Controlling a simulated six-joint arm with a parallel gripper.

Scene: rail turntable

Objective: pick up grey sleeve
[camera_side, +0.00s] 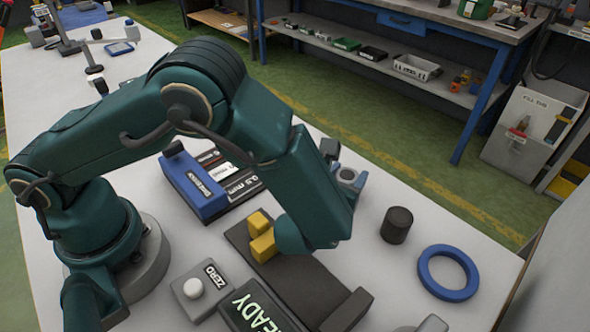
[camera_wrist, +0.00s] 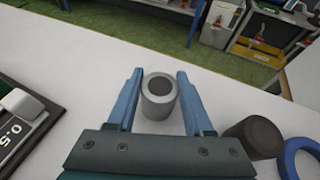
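The grey sleeve (camera_wrist: 158,106) is a short upright cylinder with a dark bore, standing on the white table. My gripper (camera_wrist: 160,74) has its two blue fingers on either side of the sleeve in the wrist view. They are open, and a gap shows between each finger and the sleeve wall. In the side view, the sleeve (camera_side: 347,174) shows only in part behind my arm, with a blue finger beside it. How far the fingertips are above the table I cannot tell.
A dark cylinder (camera_side: 397,225) and a blue ring (camera_side: 424,274) lie right of my arm. A blue caliper-like device (camera_side: 194,186), yellow blocks (camera_side: 262,243) on a dark base, a ZERO button box (camera_side: 202,289) and a READY display (camera_side: 254,312) stand close by. Table behind the sleeve is clear.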

